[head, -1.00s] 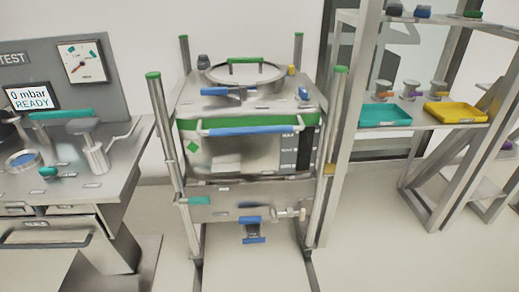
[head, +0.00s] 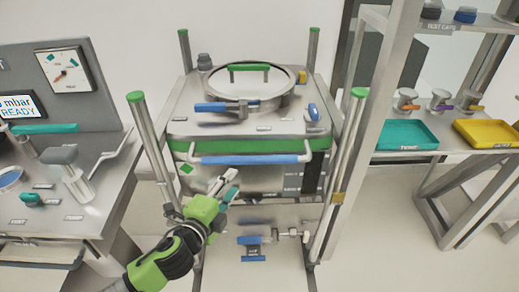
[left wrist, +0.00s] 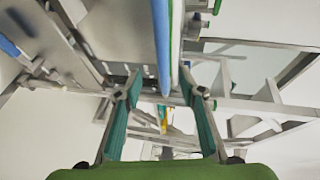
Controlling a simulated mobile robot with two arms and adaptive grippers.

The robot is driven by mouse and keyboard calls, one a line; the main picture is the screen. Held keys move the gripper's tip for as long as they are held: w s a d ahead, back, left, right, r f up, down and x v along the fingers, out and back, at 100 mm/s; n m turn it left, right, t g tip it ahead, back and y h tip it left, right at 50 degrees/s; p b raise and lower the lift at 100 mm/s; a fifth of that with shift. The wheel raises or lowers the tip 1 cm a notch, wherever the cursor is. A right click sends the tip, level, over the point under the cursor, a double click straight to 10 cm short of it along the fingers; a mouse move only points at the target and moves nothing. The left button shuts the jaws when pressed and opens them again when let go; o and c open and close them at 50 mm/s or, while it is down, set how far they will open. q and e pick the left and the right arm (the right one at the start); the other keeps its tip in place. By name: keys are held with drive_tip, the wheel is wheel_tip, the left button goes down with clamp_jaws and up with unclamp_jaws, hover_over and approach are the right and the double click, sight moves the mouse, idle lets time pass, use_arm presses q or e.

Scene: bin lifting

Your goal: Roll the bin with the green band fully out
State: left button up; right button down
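The bin with the green band (head: 318,144) stands between metal posts with green caps. Its steel lid (head: 250,84) has a green handle on top. A horizontal bar with a blue grip (head: 250,160) runs across its front. My left gripper (head: 229,182) is in front of the bin, just below this bar in the picture, and hides part of the front. In the left wrist view, the left gripper's teal-padded fingers (left wrist: 160,92) are apart. A blue and green strip shows between them; I cannot tell whether they touch anything. My right gripper is not in view.
A bench with a gauge (head: 64,72) stands at the left. A shelf rack at the right holds a teal tray (head: 405,135) and a yellow tray (head: 488,133). A blue-handled valve (head: 251,249) sits low in front of the bin. Open floor lies right of the posts.

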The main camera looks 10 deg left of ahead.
sight(247, 163)
use_arm(q)
drive_tip(key=x, duration=0.4)
drive_tip(key=p+x, duration=0.1)
drive_tip(key=x, duration=0.6)
drive_tip(key=shift+w+r+p, duration=0.25)
drive_tip(key=shift+w+p, duration=0.1)
drive_tip(key=shift+w, duration=0.1)
drive_tip(key=shift+x, duration=0.8)
drive_tip(key=shift+s, duration=0.1)
clamp_jaws()
